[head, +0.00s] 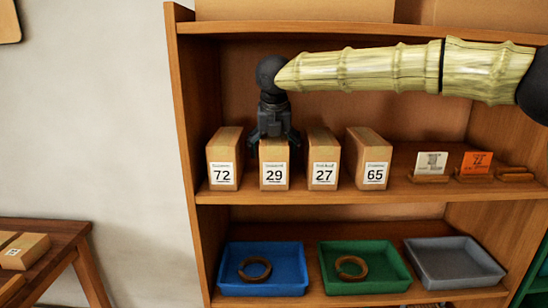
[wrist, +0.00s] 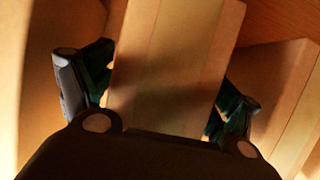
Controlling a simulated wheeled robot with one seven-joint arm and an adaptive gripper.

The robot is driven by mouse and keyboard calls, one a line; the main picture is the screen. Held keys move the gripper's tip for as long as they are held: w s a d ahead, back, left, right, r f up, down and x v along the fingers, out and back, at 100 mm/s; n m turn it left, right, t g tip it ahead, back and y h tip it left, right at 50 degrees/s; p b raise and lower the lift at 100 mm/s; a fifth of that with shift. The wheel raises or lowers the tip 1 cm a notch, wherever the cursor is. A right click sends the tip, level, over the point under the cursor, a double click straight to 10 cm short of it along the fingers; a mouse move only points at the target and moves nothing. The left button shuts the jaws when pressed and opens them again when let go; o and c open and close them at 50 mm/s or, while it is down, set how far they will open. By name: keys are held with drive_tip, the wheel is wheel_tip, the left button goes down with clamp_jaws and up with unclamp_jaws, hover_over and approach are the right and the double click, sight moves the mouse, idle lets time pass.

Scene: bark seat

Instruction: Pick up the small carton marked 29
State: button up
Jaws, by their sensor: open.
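The small carton marked 29 (head: 274,163) stands upright on the upper shelf, second from the left in a row of cartons. My gripper (head: 271,137) points down from above, right over and behind the top of this carton. In the wrist view, a carton (wrist: 165,70) lies between the two fingers of my gripper (wrist: 160,95), one finger on each side of it. The fingers are apart and open. The fingertips are partly hidden behind the carton in the head view, and I cannot tell whether they touch it.
Carton 72 (head: 223,160) stands close on the left, cartons 27 (head: 323,160) and 65 (head: 368,160) on the right. Small cards (head: 477,163) stand further right on the shelf (head: 300,198). Blue (head: 262,288), green (head: 365,285) and grey (head: 455,264) trays are below.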

drive_tip(key=c, duration=1.1)
drive_tip(key=shift+s+f, duration=0.1)
